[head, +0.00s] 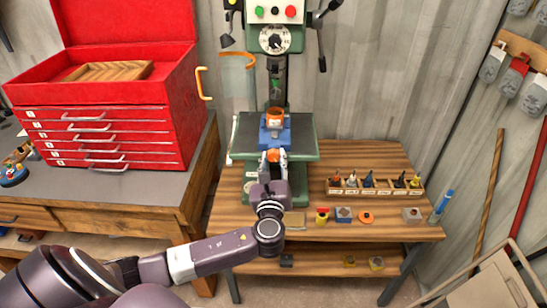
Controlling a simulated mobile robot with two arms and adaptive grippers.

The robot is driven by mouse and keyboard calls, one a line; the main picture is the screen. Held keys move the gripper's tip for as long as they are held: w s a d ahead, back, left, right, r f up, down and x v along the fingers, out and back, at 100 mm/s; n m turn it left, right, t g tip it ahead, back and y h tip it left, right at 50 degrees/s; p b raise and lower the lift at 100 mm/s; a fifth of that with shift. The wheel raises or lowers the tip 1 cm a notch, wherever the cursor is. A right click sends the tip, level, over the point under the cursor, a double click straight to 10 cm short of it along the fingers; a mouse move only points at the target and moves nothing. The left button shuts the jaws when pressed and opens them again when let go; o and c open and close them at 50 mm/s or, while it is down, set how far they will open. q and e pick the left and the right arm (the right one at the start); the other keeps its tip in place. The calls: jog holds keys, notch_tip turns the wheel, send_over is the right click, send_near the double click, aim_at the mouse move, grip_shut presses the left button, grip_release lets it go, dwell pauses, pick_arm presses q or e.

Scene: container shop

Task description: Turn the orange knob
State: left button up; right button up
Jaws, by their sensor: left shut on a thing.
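The orange knob (273,154) is at the front of a blue vise (297,131), below the vise's top. My left gripper (272,164) comes up from below and is shut on the knob, its fingers partly hiding it. The vise sits on the green table (246,142) of the drill press. A separate orange ring-like part (275,119) is at the top of the vise. My right gripper is not in view.
A wooden bench (385,154) carries a rack of small tools (376,188), several small parts and an orange disc (366,217). A red toolbox (110,120) stands at left. A clear orange-rimmed guard (237,62) hangs beside the drill column.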

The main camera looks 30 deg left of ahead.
pick_arm(q)
jog(key=shift+f, duration=0.2)
jog(key=o, duration=0.9)
jog(key=shift+o, duration=1.3)
jog(key=shift+r, duration=0.1)
jog(key=shift+s+d, duration=0.1)
jog(key=v, duration=1.2)
